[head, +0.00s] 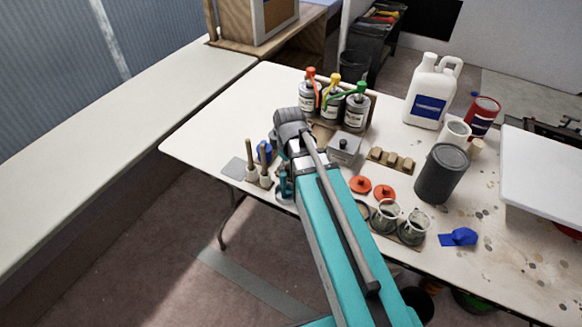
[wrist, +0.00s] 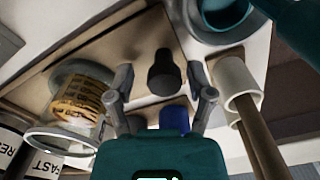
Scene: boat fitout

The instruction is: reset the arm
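My gripper (wrist: 161,82) shows in the wrist view with its two grey fingers spread apart. Nothing is clasped between them. A black knob (wrist: 164,72) shows beyond the gap, and a blue piece (wrist: 174,116) lies partly hidden behind the teal gripper body. In the head view my teal and grey arm reaches from the lower right over the white table (head: 217,128). My gripper is mostly hidden there behind the arm, near the brushes.
Pump bottles (head: 355,112), a grey lidded box (head: 344,148), orange lids (head: 360,184), cups (head: 384,216) and a dark can (head: 441,173) crowd around my arm. Brushes with wooden handles (head: 250,160) stand close to its left. The table's left end is clear.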

